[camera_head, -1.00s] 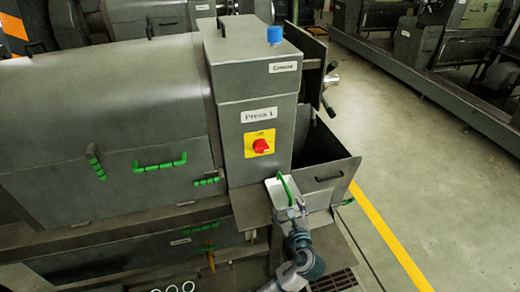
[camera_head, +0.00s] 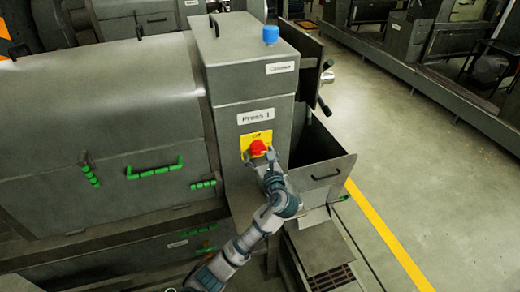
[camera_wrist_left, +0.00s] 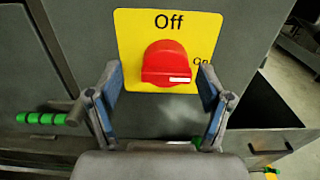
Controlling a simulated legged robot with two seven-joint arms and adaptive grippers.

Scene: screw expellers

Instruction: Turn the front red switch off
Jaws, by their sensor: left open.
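The red switch (camera_head: 257,148) sits on a yellow plate (camera_head: 248,138) on the front of the grey column labelled "Press 1". In the left wrist view, the red switch knob (camera_wrist_left: 165,62) is close ahead, with "Off" above it and "On" at its right. A white mark shows on the knob's lower right. My left gripper (camera_head: 263,164) is just below the switch in the head view. In the left wrist view, my left gripper (camera_wrist_left: 160,78) is open, a finger on either side of the knob. Contact cannot be told. My right gripper is not in view.
A blue cap (camera_head: 270,35) tops the column. An open grey bin (camera_head: 322,172) stands right of it. Green handles (camera_head: 155,169) stick out from the large press body (camera_head: 100,120) at left. A yellow floor line (camera_head: 390,235) crosses the clear floor at right.

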